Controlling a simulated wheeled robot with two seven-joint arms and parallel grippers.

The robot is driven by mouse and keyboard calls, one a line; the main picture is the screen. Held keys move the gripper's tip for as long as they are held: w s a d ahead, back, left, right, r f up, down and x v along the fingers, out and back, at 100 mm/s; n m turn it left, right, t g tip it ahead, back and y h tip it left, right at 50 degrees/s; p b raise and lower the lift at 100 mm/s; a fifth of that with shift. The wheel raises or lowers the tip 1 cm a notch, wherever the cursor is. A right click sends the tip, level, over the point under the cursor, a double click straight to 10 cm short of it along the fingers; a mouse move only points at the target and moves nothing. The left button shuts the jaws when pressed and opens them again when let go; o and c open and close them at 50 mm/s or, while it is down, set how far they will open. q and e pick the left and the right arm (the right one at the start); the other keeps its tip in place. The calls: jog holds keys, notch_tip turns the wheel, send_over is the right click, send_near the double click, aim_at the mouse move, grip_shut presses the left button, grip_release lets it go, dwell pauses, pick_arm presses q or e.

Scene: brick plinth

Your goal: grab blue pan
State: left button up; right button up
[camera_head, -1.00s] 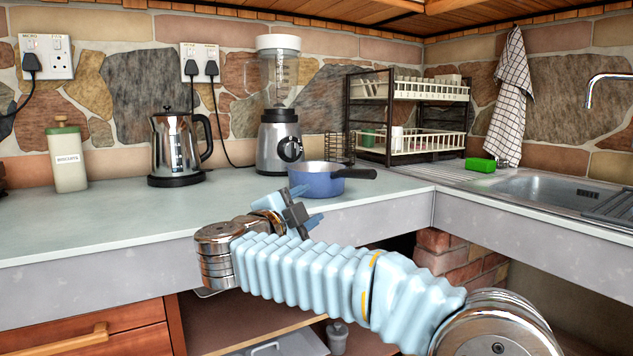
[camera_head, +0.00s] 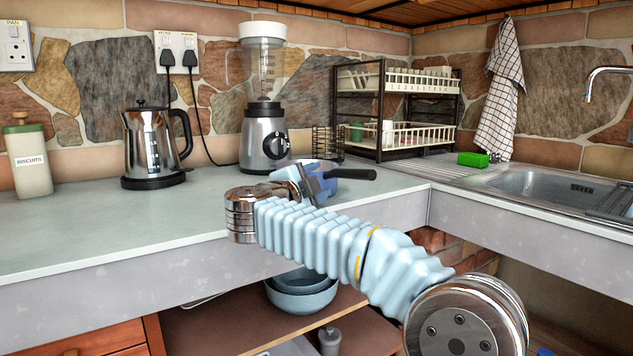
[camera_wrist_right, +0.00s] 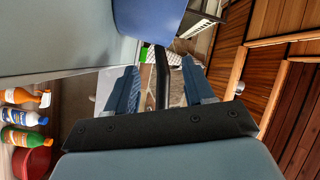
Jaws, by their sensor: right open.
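The blue pan (camera_head: 334,187) sits on the worktop, its black handle (camera_head: 358,174) pointing right. In the head view my right gripper (camera_head: 311,183) is in front of the pan and hides much of its body. In the right wrist view the pan's blue side (camera_wrist_right: 150,17) fills the top middle. Its handle (camera_wrist_right: 161,78) runs down the picture between the two separated fingers of my right gripper (camera_wrist_right: 160,68). The gripper is open, and I cannot tell whether either finger touches the handle. My left gripper is not in view.
A blender (camera_head: 264,130) and a steel kettle (camera_head: 152,148) stand behind and left of the pan. The worktop's left front (camera_head: 110,230) is clear. Bowls (camera_head: 302,297) sit on the shelf below.

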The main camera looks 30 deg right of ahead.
aim_at(327, 176)
jog(key=x, duration=0.4)
jog(key=shift+w+d+r, duration=0.1)
jog(key=shift+w+d, duration=0.05)
jog(key=shift+d, duration=0.2)
grip_shut()
dwell(1.0)
